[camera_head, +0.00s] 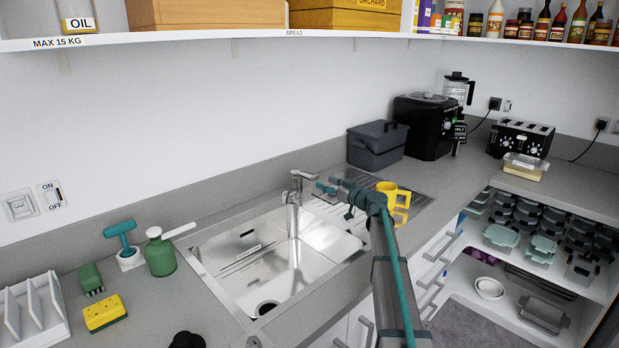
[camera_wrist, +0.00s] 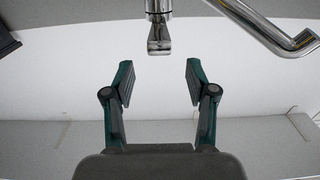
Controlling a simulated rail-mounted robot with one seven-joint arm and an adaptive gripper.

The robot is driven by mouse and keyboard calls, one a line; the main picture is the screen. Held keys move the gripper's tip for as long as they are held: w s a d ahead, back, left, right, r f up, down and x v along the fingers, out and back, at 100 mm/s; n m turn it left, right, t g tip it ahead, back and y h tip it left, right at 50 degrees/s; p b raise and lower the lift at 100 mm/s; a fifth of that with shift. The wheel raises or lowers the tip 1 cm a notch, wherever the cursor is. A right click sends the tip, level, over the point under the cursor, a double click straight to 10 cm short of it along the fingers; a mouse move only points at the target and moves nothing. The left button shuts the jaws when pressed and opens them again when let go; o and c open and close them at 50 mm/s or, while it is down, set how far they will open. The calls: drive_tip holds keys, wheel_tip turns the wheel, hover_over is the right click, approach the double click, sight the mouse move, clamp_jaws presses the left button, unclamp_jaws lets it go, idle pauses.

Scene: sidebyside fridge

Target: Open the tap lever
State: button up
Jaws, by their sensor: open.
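The chrome tap (camera_head: 292,196) stands upright at the back edge of the sink in the head view. Its lever (camera_head: 303,174) is the short flat piece at the top. In the wrist view, what looks like the lever (camera_wrist: 159,36) is a short chrome piece ahead of the fingers, near the top centre. A bent chrome spout (camera_wrist: 270,28) is at the upper right there. My gripper (camera_head: 323,185) is just right of the tap. In the wrist view my gripper (camera_wrist: 157,78) is open and empty, with the lever roughly in line with the gap and apart from both fingers.
The steel sink (camera_head: 240,262) lies below the tap. A yellow mug (camera_head: 395,190) stands close beside my arm on the drainer. A dark grey bin (camera_head: 377,146) is behind it. A green bottle (camera_head: 160,254) stands left of the sink. A shelf (camera_head: 200,38) runs above.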

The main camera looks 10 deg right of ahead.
sight(306, 173)
drive_tip(key=p+x, duration=0.2)
drive_tip(key=x, duration=0.7)
drive_tip(key=shift+w+p, duration=0.2)
drive_tip(key=shift+p, duration=0.1)
clamp_jaws()
